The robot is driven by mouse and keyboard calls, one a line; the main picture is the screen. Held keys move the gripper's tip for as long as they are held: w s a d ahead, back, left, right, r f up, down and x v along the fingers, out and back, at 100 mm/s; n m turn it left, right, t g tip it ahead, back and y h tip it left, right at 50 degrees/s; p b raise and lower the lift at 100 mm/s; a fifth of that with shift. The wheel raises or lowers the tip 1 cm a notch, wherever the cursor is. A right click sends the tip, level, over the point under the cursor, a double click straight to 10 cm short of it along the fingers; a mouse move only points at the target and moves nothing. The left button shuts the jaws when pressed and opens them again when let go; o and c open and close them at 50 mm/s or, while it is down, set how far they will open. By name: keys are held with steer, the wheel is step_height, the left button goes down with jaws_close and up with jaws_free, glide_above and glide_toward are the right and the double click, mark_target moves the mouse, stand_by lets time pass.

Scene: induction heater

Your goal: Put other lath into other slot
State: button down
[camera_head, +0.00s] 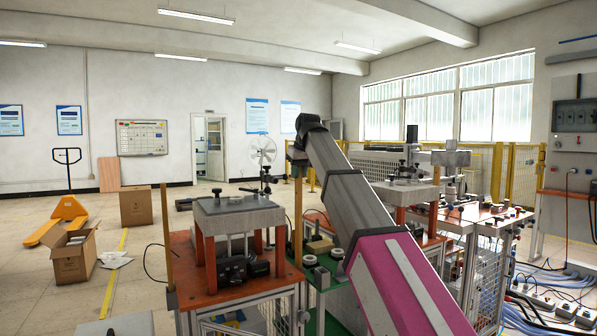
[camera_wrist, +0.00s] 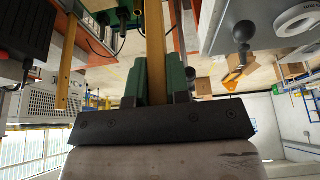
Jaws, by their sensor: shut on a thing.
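My gripper (camera_wrist: 158,85) is shut on a yellow-brown lath (camera_wrist: 154,35), which runs between its green fingers in the wrist view. In the head view this lath (camera_head: 297,215) hangs upright near the right corner of the left orange table, below my arm's end. Its lower end is close to the table's edge; I cannot tell whether it touches a slot. Another lath (camera_head: 168,235) stands upright at that table's left corner. The slots themselves are too small or hidden to make out. A similar upright post (camera_wrist: 68,75) shows at left in the wrist view.
The left orange table (camera_head: 190,262) bears a grey slab on posts (camera_head: 238,215) and a black device (camera_head: 238,268). A second equipment table stands behind my arm at right. A cardboard box (camera_head: 72,257) and a pallet truck (camera_head: 62,218) stand on the open floor at left.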

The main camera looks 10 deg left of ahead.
steer(key=shift+f, duration=2.05)
steer(key=c, duration=1)
jaws_free()
steer(key=shift+r, duration=0.15)
glide_toward(299, 182)
steer(key=shift+w+a+r, duration=0.1)
steer(key=shift+w+a, duration=0.1)
steer(key=shift+w, duration=0.45)
